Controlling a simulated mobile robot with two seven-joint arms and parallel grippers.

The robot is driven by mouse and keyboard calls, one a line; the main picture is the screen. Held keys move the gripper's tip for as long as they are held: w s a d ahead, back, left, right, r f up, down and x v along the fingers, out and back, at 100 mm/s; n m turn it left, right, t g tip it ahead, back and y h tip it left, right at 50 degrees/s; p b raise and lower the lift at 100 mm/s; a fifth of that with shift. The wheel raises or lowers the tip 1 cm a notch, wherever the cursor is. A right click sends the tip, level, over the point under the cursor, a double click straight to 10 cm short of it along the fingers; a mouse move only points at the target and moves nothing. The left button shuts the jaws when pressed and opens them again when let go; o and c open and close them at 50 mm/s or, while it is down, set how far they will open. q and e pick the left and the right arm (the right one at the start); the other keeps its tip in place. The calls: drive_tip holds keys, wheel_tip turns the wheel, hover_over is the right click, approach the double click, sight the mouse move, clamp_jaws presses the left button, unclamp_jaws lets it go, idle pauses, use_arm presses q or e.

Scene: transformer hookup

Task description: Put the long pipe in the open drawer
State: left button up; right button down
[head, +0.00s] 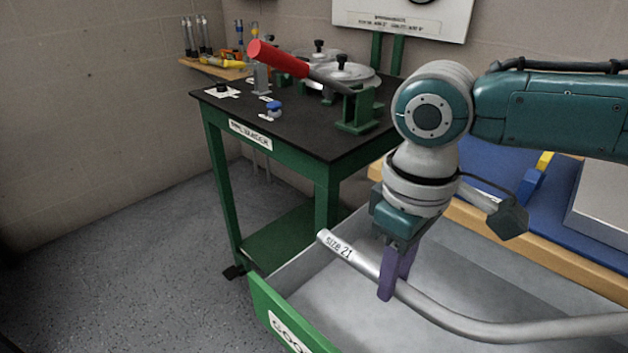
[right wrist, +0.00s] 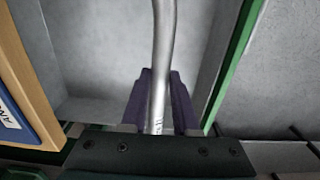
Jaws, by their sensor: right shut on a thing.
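The long pipe (head: 440,313) is a bent grey metal tube marked "size 21" near its left end. My right gripper (head: 391,287) has purple fingers shut on it a little way in from that end. The pipe is over the open drawer (head: 350,275), a grey metal box with a green front; its right end runs out of the head view. In the right wrist view the pipe (right wrist: 162,60) passes between the fingers (right wrist: 158,100) with the drawer floor behind it. I cannot tell whether the pipe touches the drawer. My left gripper is not in view.
A green bench (head: 325,165) with a black top stands behind the drawer at left, holding a red-handled bender (head: 280,60). A wooden-edged blue surface (head: 480,165) lies behind the drawer at right. The floor (head: 130,270) at left is clear.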

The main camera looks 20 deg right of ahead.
sight(380, 333)
drive_tip(key=shift+f+b, duration=3.15)
drive_tip(key=shift+f, duration=2.05)
drive_tip(key=c, duration=0.6)
unclamp_jaws()
wheel_tip(380, 333, up, 9)
drive_tip(key=p, duration=0.3)
drive_tip(key=shift+r+p, duration=0.35)
drive_tip(key=shift+r, duration=0.15)
